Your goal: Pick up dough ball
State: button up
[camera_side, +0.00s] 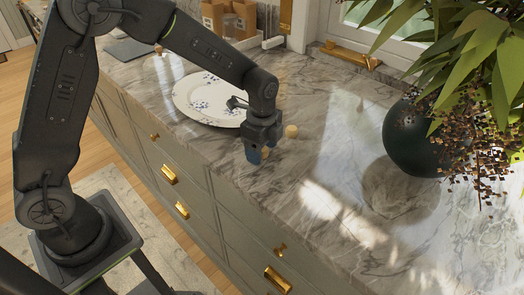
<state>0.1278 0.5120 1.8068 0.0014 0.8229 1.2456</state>
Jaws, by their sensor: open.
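A white plate (190,97) with blue flowers lies left of and behind my gripper. A dark round vase (409,140) with leafy plants stands at the right. Cardboard boxes (213,17) stand at the back. Counter (330,150) between gripper and vase is clear.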

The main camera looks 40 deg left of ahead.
jog(key=c, duration=0.7)
jog(key=shift+r, duration=0.15)
